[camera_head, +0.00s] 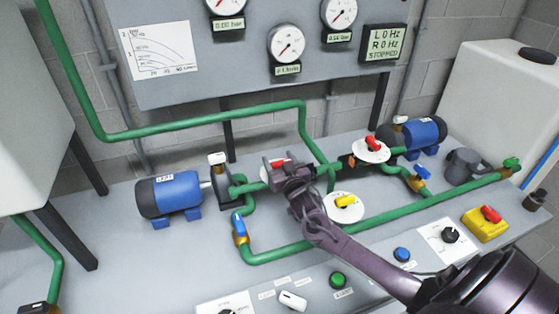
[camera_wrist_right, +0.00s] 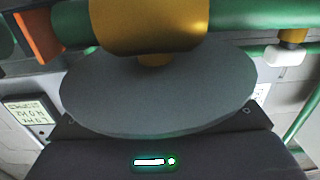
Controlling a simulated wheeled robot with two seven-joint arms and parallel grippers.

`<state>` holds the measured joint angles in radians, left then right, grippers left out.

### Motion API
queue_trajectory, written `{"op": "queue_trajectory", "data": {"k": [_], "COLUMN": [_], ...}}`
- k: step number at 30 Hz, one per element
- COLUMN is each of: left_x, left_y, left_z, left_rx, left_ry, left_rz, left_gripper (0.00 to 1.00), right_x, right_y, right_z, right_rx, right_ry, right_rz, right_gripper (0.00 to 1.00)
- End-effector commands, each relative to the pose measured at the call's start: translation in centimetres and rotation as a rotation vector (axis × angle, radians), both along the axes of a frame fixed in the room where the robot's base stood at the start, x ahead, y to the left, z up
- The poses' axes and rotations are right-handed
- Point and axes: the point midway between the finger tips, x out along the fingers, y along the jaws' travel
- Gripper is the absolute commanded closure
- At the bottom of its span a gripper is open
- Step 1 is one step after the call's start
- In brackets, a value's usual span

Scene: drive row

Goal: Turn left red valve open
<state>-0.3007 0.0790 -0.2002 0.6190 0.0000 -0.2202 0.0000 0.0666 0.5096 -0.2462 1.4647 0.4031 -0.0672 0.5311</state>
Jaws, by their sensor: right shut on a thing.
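The left red valve's handle (camera_head: 281,162) shows as a small red patch on its pale round plate, on the green pipe between the two pumps. My right gripper (camera_head: 278,175) comes from the lower right and covers most of this valve. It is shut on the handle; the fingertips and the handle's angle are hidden. In the right wrist view a grey disc (camera_wrist_right: 160,95) fills the middle, with a brass-coloured valve body (camera_wrist_right: 150,22) and green pipe behind it. My left gripper is not in view.
A second red valve (camera_head: 371,146) sits to the right on a white plate. A yellow valve (camera_head: 346,201) is close beside my right arm. Blue pumps (camera_head: 175,194) and blue-handled valves (camera_head: 239,224) stand nearby. A yellow box with a red switch (camera_head: 486,222) is at the right.

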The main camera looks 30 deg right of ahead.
Motion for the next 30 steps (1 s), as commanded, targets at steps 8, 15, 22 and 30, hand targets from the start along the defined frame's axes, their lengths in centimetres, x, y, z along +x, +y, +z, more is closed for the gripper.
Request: {"op": "queue_trajectory", "data": {"k": [8,15,22,30], "left_x": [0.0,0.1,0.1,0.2], "left_y": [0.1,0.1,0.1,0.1], "left_z": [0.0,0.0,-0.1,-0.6], "left_rx": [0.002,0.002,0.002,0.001], "left_ry": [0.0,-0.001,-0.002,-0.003], "left_rz": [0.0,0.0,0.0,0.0], "left_gripper": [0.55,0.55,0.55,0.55], "right_x": [0.0,0.0,-0.9,-5.0], "right_y": [0.1,0.1,0.3,1.2], "right_z": [0.0,0.0,-0.2,-0.2], "right_rx": [0.0,0.0,0.0,0.0], "right_ry": [-0.001,-0.001,0.001,0.002], "right_rz": [0.001,0.0,0.001,0.001], "right_gripper": [0.27,0.18,0.18,0.18]}}
